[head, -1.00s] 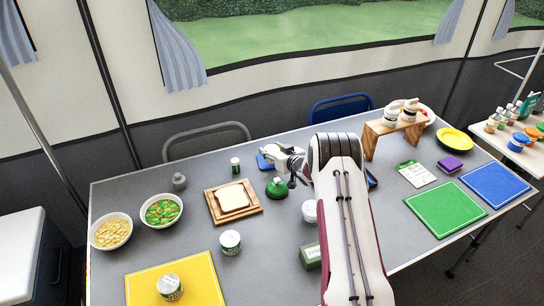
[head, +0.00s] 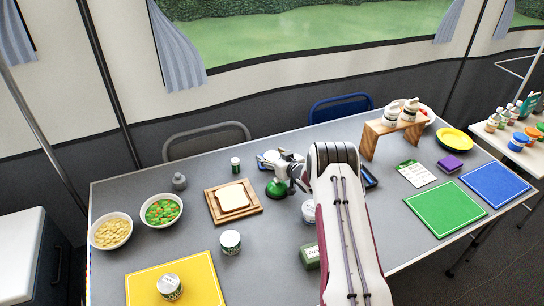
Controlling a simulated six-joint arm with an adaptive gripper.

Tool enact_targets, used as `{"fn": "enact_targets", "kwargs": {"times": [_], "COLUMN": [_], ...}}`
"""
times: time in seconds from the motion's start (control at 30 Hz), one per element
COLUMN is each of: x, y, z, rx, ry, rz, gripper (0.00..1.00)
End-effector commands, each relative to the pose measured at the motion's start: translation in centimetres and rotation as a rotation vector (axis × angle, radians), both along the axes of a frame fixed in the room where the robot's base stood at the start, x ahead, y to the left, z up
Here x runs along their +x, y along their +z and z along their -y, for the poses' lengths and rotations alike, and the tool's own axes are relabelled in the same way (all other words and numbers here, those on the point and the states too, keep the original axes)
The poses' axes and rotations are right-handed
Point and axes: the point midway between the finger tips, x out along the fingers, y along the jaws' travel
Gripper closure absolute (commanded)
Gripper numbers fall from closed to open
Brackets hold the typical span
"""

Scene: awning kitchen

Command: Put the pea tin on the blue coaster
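My gripper (head: 272,161) is over the back middle of the table, above and behind a green dome-shaped thing (head: 276,189). It is too small to tell whether its fingers are open or shut. A small flat blue thing, perhaps the blue coaster (head: 261,165), lies under it, mostly hidden. Several tins show, with labels too small to read, so I cannot tell which is the pea tin. One white-and-green tin (head: 230,242) stands in front of the bread board. Another tin (head: 170,287) is on the yellow mat. A third tin (head: 308,212) is partly hidden by my arm.
A bread board (head: 255,208), two bowls, a grey shaker (head: 179,181) and a small green jar (head: 235,164) stand at left. A green box (head: 309,257) is beside my arm. A wooden stand (head: 370,144) and green (head: 445,210) and blue mats (head: 495,186) are at right.

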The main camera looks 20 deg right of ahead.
Motion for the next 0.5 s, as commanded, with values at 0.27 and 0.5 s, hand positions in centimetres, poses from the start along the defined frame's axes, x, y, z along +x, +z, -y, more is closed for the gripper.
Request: {"fn": "enact_targets", "kwargs": {"times": [0.27, 0.5], "x": [-0.01, -0.27], "y": [0.01, 0.33], "z": [-0.01, 0.03], "rx": [0.0, 0.001], "ry": [0.0, 0.0], "rz": [0.0, -0.001], "gripper": [0.42, 0.42]}}
